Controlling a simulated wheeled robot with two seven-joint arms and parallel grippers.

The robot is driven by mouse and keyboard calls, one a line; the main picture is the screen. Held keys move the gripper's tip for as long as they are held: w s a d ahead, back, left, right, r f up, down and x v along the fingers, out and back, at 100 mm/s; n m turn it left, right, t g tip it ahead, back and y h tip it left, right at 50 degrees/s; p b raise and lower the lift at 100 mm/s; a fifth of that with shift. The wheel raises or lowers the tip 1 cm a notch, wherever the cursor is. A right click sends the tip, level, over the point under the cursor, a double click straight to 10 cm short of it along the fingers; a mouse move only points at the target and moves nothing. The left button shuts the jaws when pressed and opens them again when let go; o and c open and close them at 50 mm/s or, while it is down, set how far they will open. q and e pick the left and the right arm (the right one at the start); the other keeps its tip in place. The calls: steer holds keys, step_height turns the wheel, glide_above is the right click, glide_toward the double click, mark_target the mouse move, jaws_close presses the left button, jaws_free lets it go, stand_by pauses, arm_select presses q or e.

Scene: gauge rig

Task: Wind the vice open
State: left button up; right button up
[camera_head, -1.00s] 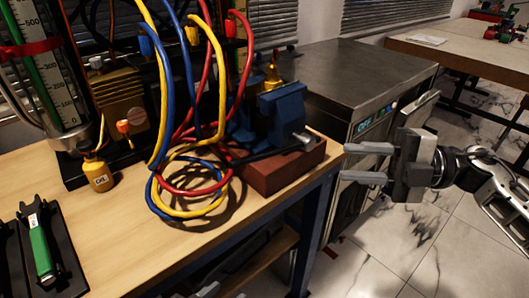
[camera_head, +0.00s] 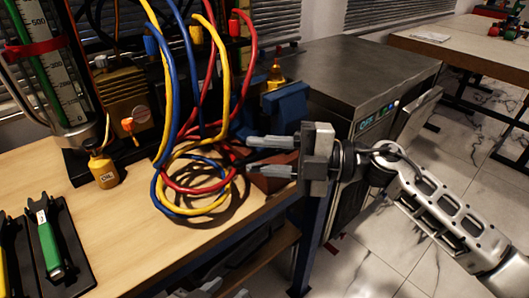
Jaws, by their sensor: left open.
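The blue vice (camera_head: 287,102) stands at the right end of the wooden bench on a red-brown block (camera_head: 272,185). Its upper jaw part shows. Its front end and handle are hidden behind my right gripper (camera_head: 268,156). That gripper comes in from the right, its two grey fingers spread one above the other in front of the vice. I cannot tell whether they touch the handle or whether part of it lies between them. My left gripper (camera_head: 222,292) shows only as grey tips at the bottom edge, below the bench top, open and away from the vice.
Blue, yellow and red hoses (camera_head: 190,190) loop down just left of the vice. A yellow oil bottle (camera_head: 104,171) and a green-handled tool (camera_head: 48,245) in a black tray are farther left. A dark metal cabinet (camera_head: 365,62) stands behind. The front middle of the bench is clear.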

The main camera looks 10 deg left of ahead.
mark_target(267, 183)
jaws_close()
arm_select(q)
steer(key=shift+s+r, duration=0.1)
arm_select(e)
steer(key=shift+f+n+h+p, duration=0.3)
steer(key=shift+p, duration=0.2)
step_height(267, 183, down, 4)
steer(key=n+t+h+p, duration=0.1)
steer(key=n+h+p, duration=0.2)
steer(key=p, duration=0.1)
steer(key=shift+f, duration=0.15)
arm_select(q)
steer(key=shift+a+r+g+p, duration=0.15)
steer(key=shift+r+p, duration=0.15)
steer(key=shift+r, duration=0.35)
steer(key=shift+r+g+p, duration=0.15)
steer(key=shift+r+p, duration=0.15)
steer(key=shift+r, duration=0.35)
arm_select(e)
steer(key=shift+w+d+f+n+t+h, duration=0.15)
steer(key=shift+f+n+t+h, duration=0.1)
steer(key=shift+f, duration=0.15)
steer(key=shift+w+d+f+n+t+h, duration=0.15)
steer(key=shift+f+h, duration=0.1)
steer(key=shift+f, duration=0.15)
steer(key=shift+a, duration=0.15)
